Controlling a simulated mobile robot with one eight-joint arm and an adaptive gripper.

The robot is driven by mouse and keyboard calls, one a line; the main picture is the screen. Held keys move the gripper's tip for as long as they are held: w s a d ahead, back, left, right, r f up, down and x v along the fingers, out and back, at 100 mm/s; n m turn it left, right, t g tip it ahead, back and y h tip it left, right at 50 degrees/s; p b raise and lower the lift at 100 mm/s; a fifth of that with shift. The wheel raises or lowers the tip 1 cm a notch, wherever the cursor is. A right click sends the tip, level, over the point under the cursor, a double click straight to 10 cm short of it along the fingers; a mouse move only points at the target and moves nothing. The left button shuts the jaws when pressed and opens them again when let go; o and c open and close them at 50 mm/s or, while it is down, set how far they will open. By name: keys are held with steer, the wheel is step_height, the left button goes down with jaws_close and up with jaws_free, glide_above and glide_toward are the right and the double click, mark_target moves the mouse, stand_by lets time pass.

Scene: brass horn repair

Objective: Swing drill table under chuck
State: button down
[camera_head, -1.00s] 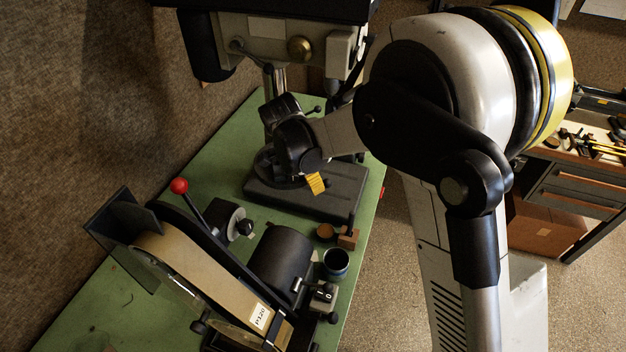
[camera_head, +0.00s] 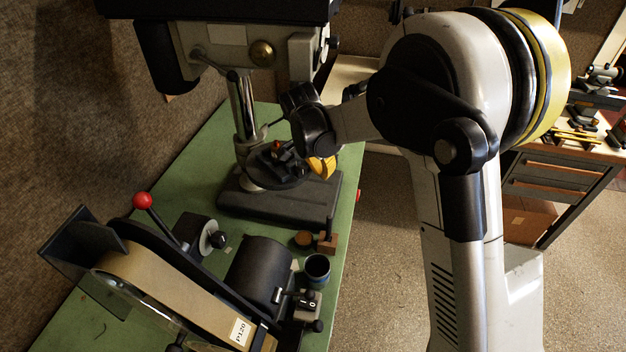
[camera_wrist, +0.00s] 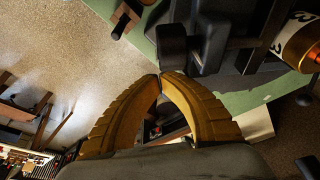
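The drill press stands at the back of the green bench, with its grey head (camera_head: 235,50) above a steel column (camera_head: 243,108). The round black drill table (camera_head: 268,168) sits low on the column above the dark base (camera_head: 275,205). The chuck is not visible. My gripper (camera_head: 321,167) has yellow fingers and is at the right edge of the table, partly covering it. In the wrist view my gripper (camera_wrist: 160,78) has its fingertips together, with nothing visible between them. A black part of the press (camera_wrist: 176,48) is just beyond the tips; contact cannot be told.
A belt sander (camera_head: 185,290) with a red-knobbed lever (camera_head: 143,201) fills the near bench. A blue cup (camera_head: 317,269) and a small wooden block (camera_head: 328,244) stand near the green bench's (camera_head: 345,175) right edge. Open floor lies to the right, before a drawer cabinet (camera_head: 562,170).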

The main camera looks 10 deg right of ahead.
steer(key=shift+r, duration=0.1)
steer(key=v, duration=1.2)
